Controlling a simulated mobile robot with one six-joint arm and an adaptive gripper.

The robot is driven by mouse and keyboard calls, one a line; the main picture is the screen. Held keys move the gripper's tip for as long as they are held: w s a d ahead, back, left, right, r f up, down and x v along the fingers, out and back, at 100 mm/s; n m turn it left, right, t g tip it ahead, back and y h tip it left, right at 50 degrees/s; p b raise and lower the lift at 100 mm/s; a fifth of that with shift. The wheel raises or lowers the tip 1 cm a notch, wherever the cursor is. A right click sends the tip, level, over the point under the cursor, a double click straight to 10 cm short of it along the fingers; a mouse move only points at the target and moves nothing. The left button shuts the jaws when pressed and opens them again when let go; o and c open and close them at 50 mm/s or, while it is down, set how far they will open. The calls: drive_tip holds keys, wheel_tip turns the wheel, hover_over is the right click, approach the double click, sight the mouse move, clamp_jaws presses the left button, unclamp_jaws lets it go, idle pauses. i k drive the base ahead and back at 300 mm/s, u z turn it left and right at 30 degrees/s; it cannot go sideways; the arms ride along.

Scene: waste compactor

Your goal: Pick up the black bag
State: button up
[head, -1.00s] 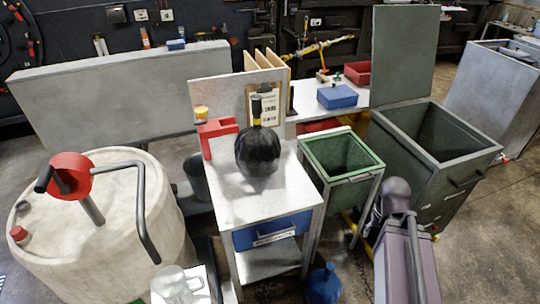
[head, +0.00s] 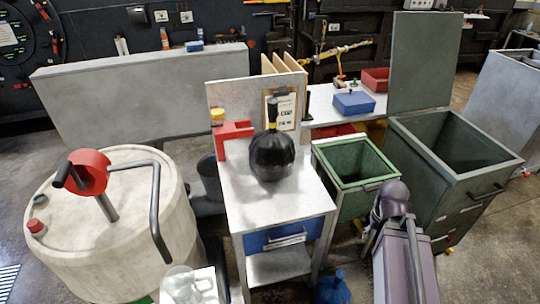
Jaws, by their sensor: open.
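The black bag (head: 271,157) stands upright on the light grey top of a small workbench (head: 240,195) in the middle of the head view. It is round and shiny, with a gathered dark neck and a yellow tie at its top. Nothing is holding it. I cannot make out my gripper in this view.
A red holder (head: 233,137) and a clipboard (head: 284,110) stand close behind the bag. A green bin (head: 353,163) and a larger grey-green container (head: 455,165) are to the right. A large pale drum (head: 125,235) is at left. A blue jug (head: 331,288) stands on the floor in front.

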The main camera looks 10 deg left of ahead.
sight(272, 151)
drive_tip(key=i, duration=0.85)
drive_tip(key=z, duration=0.05)
